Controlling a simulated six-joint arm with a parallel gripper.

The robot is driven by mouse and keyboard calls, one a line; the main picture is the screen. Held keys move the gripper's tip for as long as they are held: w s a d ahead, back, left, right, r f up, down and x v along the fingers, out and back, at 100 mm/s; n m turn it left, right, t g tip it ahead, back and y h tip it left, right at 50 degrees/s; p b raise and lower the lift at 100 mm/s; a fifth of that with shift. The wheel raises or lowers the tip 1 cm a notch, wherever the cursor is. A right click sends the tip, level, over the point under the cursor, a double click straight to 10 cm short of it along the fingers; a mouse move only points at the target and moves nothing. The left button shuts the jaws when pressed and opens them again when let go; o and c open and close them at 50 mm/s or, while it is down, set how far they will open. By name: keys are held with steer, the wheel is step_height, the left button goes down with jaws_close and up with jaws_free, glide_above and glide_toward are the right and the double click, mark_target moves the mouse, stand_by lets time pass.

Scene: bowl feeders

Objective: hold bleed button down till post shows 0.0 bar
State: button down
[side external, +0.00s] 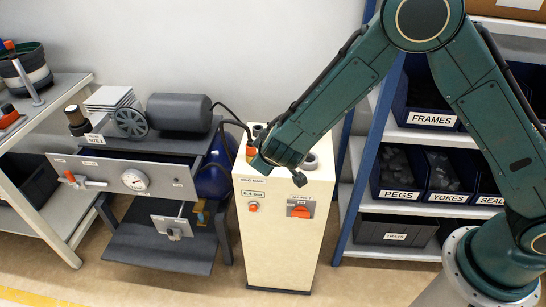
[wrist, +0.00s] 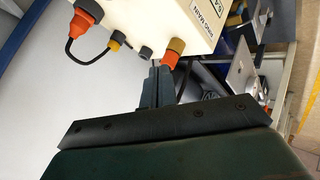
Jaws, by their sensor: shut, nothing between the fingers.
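The cream post (side external: 278,235) stands upright on the floor; its small display (side external: 253,194) appears to read 6.4 bar. A round red-orange button (side external: 253,207) sits below the display. My gripper (wrist: 158,66) is shut and empty in the wrist view, its fingertips close beside an orange cap with a brownish end (wrist: 174,52) on the post. I cannot tell whether they touch. No label legible here marks the bleed button. In the side view my wrist hides the fingertips and part of the post's top.
An orange switch (side external: 300,211) is on the post's front. An orange plug with a black cable (wrist: 90,42) stands on its top.

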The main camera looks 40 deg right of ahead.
steer(key=a+f+n+t, duration=0.2)
steer(key=a+f+n, duration=0.3)
steer(key=f, duration=0.7)
steer(key=n+t+y, duration=0.3)
steer(key=n, duration=0.1)
glide_toward(253, 208)
steer(key=a+f, duration=0.3)
steer(key=a, duration=0.4)
steer(key=shift+s+a+f+n, duration=0.25)
steer(key=shift+s+f+n, duration=0.1)
steer(key=shift+f, duration=0.35)
steer(key=shift+w+d, duration=0.1)
steer(key=w+d, duration=0.6)
steer(key=shift+w+d, duration=0.7)
stand_by(3.1)
